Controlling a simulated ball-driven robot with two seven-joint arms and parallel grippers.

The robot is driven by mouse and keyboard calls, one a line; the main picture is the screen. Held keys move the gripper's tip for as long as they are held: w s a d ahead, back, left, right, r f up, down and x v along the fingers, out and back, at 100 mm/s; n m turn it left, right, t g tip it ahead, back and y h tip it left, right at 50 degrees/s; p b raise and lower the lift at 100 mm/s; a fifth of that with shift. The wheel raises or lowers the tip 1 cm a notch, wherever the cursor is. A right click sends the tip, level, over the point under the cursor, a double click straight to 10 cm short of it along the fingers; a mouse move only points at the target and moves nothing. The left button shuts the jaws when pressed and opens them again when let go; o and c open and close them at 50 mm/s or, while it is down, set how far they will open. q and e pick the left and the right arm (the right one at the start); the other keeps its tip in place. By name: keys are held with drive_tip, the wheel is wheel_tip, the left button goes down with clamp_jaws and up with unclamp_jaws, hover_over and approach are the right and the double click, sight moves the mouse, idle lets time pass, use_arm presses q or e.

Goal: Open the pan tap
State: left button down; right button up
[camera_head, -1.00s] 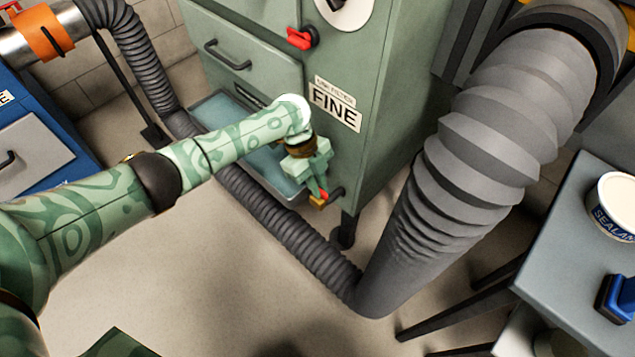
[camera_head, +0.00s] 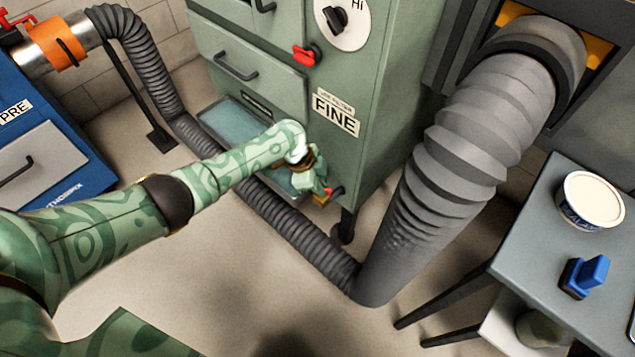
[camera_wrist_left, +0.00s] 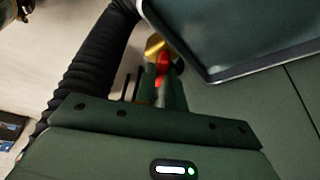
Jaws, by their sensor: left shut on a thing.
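The pan tap shows as a small brass body with a red handle (camera_head: 328,191) low on the front of the green cabinet, beside the pan. My left gripper (camera_head: 322,190) is at the tap, shut on the red handle. In the left wrist view the red handle (camera_wrist_left: 162,74) sits between the fingers, with the brass body (camera_wrist_left: 155,46) just beyond. The fingers hide part of the handle. The blue-grey pan (camera_head: 226,120) sits under the cabinet's drawer, and its rim (camera_wrist_left: 208,79) shows in the left wrist view. My right gripper is not in view.
A thin ribbed hose (camera_head: 290,220) runs along the floor below my left arm and meets a thick grey duct (camera_head: 450,165). A red lever (camera_head: 306,55) is higher on the cabinet. A table (camera_head: 535,270) with a sealant tub (camera_head: 592,198) and blue-handled brush (camera_head: 588,273) stands right.

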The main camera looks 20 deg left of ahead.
use_arm(q)
drive_tip(key=n+p, duration=0.1)
drive_tip(key=n+t+p, duration=0.1)
drive_tip(key=n, duration=0.1)
drive_tip(key=shift+r, duration=0.3)
drive_tip(key=n+t+y+p, duration=0.1)
drive_tip(key=n+p, duration=0.1)
drive_tip(key=n, duration=0.1)
drive_tip(key=shift+s+d+n, duration=0.1)
drive_tip(key=shift+d+n, duration=0.05)
drive_tip(key=shift+n, duration=0.15)
drive_tip(key=n+t+y+p, duration=0.1)
drive_tip(key=n, duration=0.2)
drive_tip(key=shift+f+p, duration=0.2)
drive_tip(key=shift+p, duration=0.15)
drive_tip(key=shift+n+y, duration=0.3)
drive_tip(key=shift+n, duration=0.3)
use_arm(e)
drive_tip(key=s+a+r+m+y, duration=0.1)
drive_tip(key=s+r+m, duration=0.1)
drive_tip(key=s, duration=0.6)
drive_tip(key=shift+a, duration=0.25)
use_arm(q)
drive_tip(key=shift+f, duration=0.1)
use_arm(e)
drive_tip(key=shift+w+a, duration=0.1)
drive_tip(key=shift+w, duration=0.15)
